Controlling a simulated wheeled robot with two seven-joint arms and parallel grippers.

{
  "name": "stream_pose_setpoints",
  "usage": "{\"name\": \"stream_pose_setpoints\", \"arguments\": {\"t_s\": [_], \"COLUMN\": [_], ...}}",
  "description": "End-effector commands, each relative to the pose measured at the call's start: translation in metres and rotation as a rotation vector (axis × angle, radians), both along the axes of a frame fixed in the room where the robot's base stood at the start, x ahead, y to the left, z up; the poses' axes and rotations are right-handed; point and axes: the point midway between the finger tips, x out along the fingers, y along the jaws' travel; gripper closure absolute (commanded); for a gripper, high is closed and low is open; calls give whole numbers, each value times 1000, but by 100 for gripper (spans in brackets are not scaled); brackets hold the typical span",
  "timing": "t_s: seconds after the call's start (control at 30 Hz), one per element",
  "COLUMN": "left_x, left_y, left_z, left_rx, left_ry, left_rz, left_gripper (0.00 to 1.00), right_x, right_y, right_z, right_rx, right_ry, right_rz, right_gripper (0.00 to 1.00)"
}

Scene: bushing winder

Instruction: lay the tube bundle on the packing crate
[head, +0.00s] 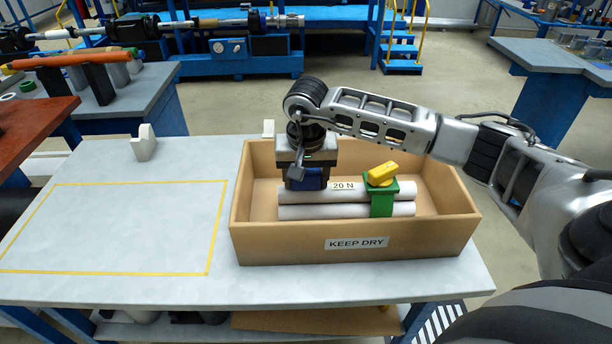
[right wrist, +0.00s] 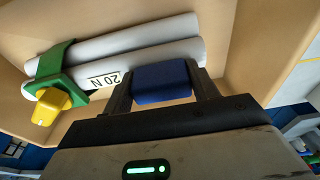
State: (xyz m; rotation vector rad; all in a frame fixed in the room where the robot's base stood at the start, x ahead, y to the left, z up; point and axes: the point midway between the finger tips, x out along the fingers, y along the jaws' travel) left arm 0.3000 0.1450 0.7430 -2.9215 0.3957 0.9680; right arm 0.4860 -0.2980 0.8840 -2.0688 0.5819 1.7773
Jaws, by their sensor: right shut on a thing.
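The tube bundle (head: 345,203) is a set of pale grey tubes with a "20 N" label, a green clamp (head: 383,202) with a yellow knob and a blue grip (right wrist: 162,83). It is inside the walls of the open tan packing crate (head: 285,243), marked "KEEP DRY". I cannot tell whether its underside touches the crate floor. My right gripper (head: 307,182) points down into the crate and is shut on the blue grip. The right wrist view shows the grip between both fingers. My left gripper is not in view.
The crate stands on a grey table (head: 150,285), near its right end. A yellow outlined rectangle (head: 215,226) at left is empty. Small white supports (head: 144,143) stand near the back edge. Another bench (head: 150,83) with an orange roller is behind at left.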

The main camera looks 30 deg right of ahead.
Motion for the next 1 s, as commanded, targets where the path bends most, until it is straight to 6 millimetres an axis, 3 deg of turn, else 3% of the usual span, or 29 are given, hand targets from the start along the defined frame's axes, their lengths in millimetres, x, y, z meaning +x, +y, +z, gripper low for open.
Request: {"name": "stream_pose_setpoints", "arguments": {"t_s": [0.03, 0.1, 0.47, 0.57, 1.0], "left_x": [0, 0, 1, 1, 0], "left_y": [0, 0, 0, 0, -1], "left_z": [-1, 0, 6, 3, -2], "left_rx": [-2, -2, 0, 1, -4], "left_ry": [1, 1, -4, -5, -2], "left_rz": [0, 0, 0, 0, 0], "left_gripper": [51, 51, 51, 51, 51], "right_x": [0, 0, 0, -1, -13], "right_y": [0, 0, 0, 1, 8], "right_z": [-1, -1, 6, 18, 105], "right_rx": [0, 0, 0, -1, -1], "right_ry": [0, 0, 0, -3, -3], "right_rz": [0, 0, 0, 0, 0], "right_gripper": [33, 19, 19, 19, 19]}}
